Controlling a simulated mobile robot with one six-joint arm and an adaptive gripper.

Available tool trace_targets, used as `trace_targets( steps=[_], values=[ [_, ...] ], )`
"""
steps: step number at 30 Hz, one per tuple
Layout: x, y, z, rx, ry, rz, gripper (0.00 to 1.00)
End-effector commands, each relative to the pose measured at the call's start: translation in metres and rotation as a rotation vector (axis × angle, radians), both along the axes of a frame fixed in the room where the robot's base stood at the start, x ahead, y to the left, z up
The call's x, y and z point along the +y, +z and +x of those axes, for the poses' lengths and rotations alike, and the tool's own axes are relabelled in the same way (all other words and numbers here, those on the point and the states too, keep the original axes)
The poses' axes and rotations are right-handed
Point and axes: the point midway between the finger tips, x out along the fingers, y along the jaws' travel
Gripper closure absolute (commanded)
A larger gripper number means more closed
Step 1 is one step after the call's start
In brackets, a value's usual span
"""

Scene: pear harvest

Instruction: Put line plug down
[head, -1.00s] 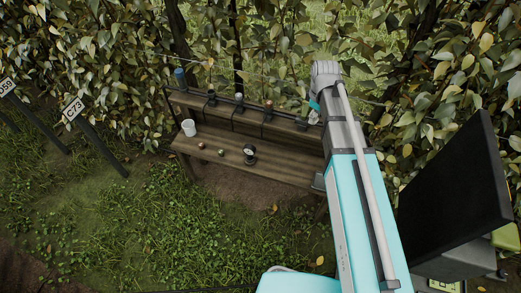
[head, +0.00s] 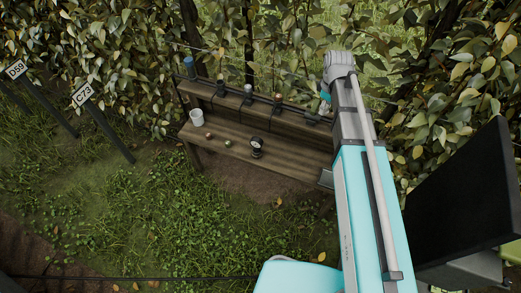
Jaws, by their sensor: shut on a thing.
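My arm reaches up the right side of the head view, and its wrist bends over the right end of the wooden bench (head: 264,158). Only a small teal and grey part of my gripper (head: 324,103) shows, left of the wrist and close to the bench's raised back shelf. It is shut on the line plug, but the fingers and the plug are too small and too covered to make out. I cannot tell whether the plug touches the shelf.
Several dark holders with coloured tops (head: 248,95) stand along the back shelf. A leafy hedge stands behind; a dark panel (head: 465,190) is at right.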

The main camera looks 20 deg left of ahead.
Motion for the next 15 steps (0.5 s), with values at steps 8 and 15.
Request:
trace_targets(
  steps=[8,15],
  values=[
    [-0.001,-0.025,-0.009,-0.002,0.018,-0.001,0.75],
    [-0.001,-0.059,-0.022,-0.005,0.048,-0.001,0.75]
  ],
)
